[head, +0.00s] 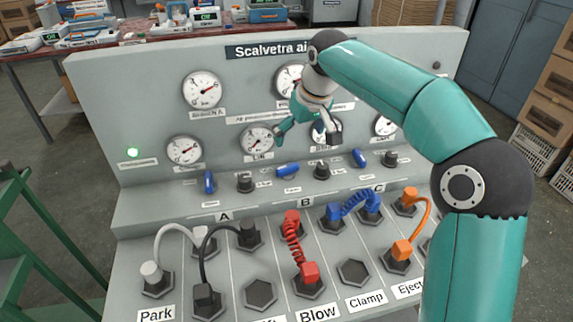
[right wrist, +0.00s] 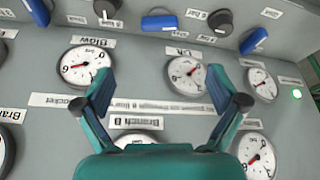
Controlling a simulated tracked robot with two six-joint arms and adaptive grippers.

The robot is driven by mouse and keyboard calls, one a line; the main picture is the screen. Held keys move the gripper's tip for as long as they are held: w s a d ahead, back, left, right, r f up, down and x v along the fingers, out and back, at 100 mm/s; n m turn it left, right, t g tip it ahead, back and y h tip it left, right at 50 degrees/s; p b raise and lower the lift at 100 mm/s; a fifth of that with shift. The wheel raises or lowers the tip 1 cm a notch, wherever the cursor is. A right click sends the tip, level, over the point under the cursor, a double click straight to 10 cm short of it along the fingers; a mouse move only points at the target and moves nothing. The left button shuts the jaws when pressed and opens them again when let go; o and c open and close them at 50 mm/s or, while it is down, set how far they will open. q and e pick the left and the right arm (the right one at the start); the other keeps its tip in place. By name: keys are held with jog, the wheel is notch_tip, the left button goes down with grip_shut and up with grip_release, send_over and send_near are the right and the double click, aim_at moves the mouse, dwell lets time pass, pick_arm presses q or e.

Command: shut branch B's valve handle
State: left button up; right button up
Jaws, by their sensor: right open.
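Branch B's valve handle (head: 287,170) is a blue lever in the middle of the panel, above the letter B. It lies nearly crosswise, and in the right wrist view the blue handle (right wrist: 160,23) also lies crosswise. The blue handles of branch A (head: 209,182) and branch C (head: 359,158) are turned differently, more up and down. My right gripper (head: 308,137) is open and empty, in front of the gauges above branch B's handle. Its spread fingers (right wrist: 158,88) show in the right wrist view, apart from the handle. My left gripper is out of view.
Black knobs (head: 321,171) stand beside the blue handles. Below, coloured hoses, such as the red one (head: 293,240), join hexagonal sockets on the sloped panel. My right arm hides part of the panel's right side. A green lamp (head: 133,153) is lit at the left.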

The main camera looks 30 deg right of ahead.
aim_at(288, 166)
jog(key=b+x, duration=0.1)
jog(key=x, duration=1.3)
jog(key=shift+w+f, duration=0.25)
jog(key=shift+f, duration=0.1)
jog(key=shift+c, duration=0.2)
